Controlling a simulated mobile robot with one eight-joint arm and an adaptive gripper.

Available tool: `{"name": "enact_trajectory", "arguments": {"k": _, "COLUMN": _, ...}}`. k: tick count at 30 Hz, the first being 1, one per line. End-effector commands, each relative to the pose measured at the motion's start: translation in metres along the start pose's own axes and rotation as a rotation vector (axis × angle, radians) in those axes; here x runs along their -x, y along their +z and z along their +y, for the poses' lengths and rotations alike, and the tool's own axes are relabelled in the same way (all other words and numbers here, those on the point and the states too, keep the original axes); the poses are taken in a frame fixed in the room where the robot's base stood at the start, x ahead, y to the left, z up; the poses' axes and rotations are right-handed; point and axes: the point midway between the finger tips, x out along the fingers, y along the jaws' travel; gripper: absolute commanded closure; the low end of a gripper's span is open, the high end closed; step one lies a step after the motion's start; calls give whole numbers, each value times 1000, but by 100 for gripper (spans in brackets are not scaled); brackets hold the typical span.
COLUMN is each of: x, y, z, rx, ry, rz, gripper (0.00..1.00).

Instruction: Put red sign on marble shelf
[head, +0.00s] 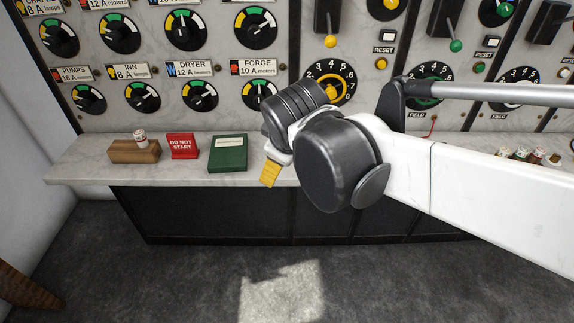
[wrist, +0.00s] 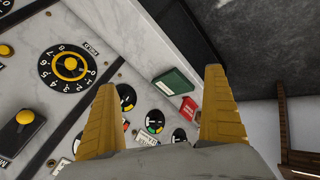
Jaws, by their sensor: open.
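The red sign (head: 183,146), lettered "DO NOT START", stands on the marble shelf (head: 75,168), between a wooden block and a green book. It also shows in the wrist view (wrist: 187,109), small and between my fingers in the picture, but some way beyond them. My gripper (head: 270,173) is in front of the shelf, to the right of the green book in the head view. In the wrist view its two yellow fingers (wrist: 160,108) are spread apart with nothing between them. My wrist hides part of the shelf in the head view.
The green book (head: 228,153) lies right of the sign. The wooden block (head: 134,151) with a small white cylinder on it is to the left. The marble panel with gauges and dials (head: 199,95) rises behind. Several small items (head: 528,156) stand on the shelf at far right.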

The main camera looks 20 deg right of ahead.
Motion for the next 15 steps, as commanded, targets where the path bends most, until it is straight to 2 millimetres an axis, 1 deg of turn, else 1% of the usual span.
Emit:
{"name": "enact_trajectory", "arguments": {"k": 1, "x": 11, "y": 24, "z": -10, "rx": -128, "ry": -22, "rz": 4, "gripper": 0}}
{"name": "enact_trajectory", "arguments": {"k": 3, "x": 22, "y": 50, "z": -25, "rx": -311, "ry": -57, "rz": 12, "gripper": 0}}
{"name": "enact_trajectory", "arguments": {"k": 6, "x": 32, "y": 76, "z": -45, "rx": -523, "ry": -97, "rz": 20, "gripper": 0}}
{"name": "enact_trajectory", "arguments": {"k": 10, "x": 38, "y": 94, "z": -62, "rx": -693, "ry": -130, "rz": 25, "gripper": 0}}
{"name": "enact_trajectory", "arguments": {"k": 12, "x": 39, "y": 98, "z": -67, "rx": -737, "ry": -139, "rz": 26, "gripper": 0}}
{"name": "enact_trajectory", "arguments": {"k": 15, "x": 40, "y": 99, "z": -68, "rx": -759, "ry": -143, "rz": 27, "gripper": 0}}
